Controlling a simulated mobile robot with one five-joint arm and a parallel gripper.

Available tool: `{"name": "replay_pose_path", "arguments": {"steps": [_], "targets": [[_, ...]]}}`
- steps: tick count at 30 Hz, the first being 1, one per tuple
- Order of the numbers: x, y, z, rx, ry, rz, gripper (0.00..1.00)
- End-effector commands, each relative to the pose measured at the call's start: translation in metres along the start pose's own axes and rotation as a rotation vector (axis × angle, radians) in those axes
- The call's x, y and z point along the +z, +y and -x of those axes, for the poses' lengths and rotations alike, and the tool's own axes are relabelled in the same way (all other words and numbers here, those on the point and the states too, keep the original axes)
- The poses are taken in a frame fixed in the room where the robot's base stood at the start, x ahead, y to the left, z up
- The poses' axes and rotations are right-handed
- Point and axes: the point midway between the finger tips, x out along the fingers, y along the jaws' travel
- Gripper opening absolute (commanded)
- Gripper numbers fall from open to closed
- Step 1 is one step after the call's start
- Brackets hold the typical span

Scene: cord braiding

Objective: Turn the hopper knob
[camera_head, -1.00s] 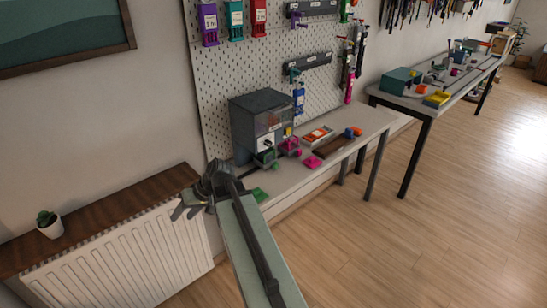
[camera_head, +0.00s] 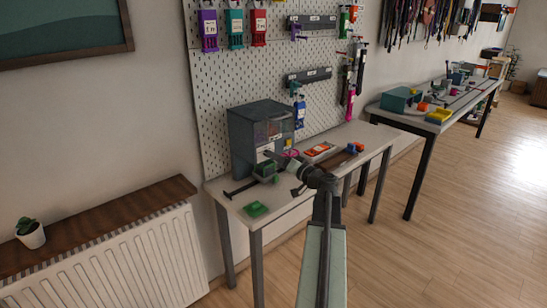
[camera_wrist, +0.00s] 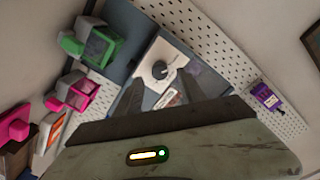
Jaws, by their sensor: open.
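The hopper (camera_head: 258,126) is a dark grey box with a clear window, standing on the small table against the pegboard. In the wrist view its knob (camera_wrist: 160,70) is a round dark dial with a light pointer mark on a pale plate. My gripper (camera_head: 282,173) is open in front of the hopper; in the head view its fingers point left towards it. In the wrist view the open fingers of my gripper (camera_wrist: 161,81) reach towards the knob, one on each side of it in the picture. They look apart from it. In the head view I cannot make out the knob.
A green box (camera_head: 265,169) stands at the hopper's front, with a pink box (camera_head: 290,153) to its right. A green piece (camera_head: 256,209) lies near the table's front edge (camera_head: 275,219). A purple item hangs on the pegboard (camera_wrist: 262,93). Floor in front is clear.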

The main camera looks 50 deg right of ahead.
Motion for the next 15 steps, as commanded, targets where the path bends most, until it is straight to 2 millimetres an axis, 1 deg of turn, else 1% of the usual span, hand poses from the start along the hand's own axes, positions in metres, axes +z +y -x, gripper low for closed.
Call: {"name": "replay_pose_path", "arguments": {"steps": [1,3,6,14,15], "targets": [[0.000,0.001,-0.011,-0.002,-0.002,0.000,0.47],[0.000,0.001,-0.019,-0.002,-0.002,0.000,0.47],[0.000,0.001,-0.026,0.000,-0.001,0.000,0.47],[0.001,0.000,-0.028,0.000,-0.001,0.000,0.47],[0.001,0.000,-0.028,0.000,-0.001,0.000,0.38]]}}
